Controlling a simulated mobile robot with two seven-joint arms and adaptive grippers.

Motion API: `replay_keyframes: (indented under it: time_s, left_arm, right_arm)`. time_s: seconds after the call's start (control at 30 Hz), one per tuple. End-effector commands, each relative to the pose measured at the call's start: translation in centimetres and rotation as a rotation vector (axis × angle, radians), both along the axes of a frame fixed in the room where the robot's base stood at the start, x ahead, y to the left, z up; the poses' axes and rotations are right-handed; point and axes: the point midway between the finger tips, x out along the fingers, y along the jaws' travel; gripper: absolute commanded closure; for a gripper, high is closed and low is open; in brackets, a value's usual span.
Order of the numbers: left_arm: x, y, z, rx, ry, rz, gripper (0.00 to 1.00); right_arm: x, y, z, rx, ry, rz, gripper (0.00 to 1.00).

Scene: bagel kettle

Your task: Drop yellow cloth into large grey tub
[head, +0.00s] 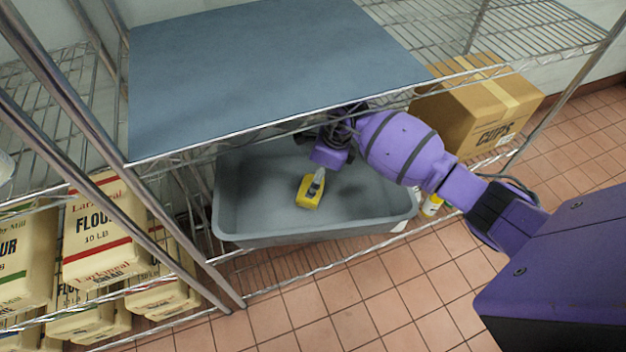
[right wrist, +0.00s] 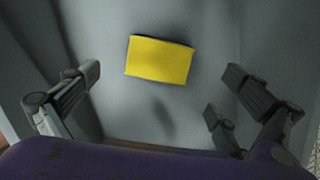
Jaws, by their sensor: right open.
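The large grey tub (head: 370,212) sits on the lower level of a wire rack, under a blue-grey shelf surface. The yellow cloth (head: 306,199) shows inside the tub's outline, and my right gripper partly covers it. My right gripper (head: 316,172) reaches into the tub with its fingers spread and empty. In the right wrist view the cloth (right wrist: 160,60) is a flat yellow rectangle ahead of the open fingers, apart from them, against the grey tub (right wrist: 205,30). I cannot tell whether it lies flat on the tub floor. My left gripper is not in view.
The blue-grey shelf surface (head: 260,70) hangs above the tub. A cardboard cups box (head: 480,110) stands right of the tub, and a yellow-and-white bottle (head: 432,206) is near its right end. Flour bags (head: 100,235) fill the left rack. Tiled floor (head: 340,300) in front is clear.

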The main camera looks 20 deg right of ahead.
Motion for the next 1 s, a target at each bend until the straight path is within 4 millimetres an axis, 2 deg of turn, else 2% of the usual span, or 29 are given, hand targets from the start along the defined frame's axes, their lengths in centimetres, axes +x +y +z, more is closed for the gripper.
replay_keyframes:
  time_s: [0.1, 0.23, 1.0]
  left_arm:
    - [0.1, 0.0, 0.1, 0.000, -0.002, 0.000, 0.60]
    - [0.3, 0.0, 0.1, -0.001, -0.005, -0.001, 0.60]
    - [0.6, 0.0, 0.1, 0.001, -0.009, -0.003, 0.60]
  right_arm:
    - [-0.2, -0.4, 1.6, -0.002, -0.001, 0.001, 0.00]
    - [-0.4, -0.6, 2.4, -0.001, 0.001, 0.000, 0.00]
    - [-0.5, -0.6, 2.5, 0.000, 0.001, 0.000, 0.00]
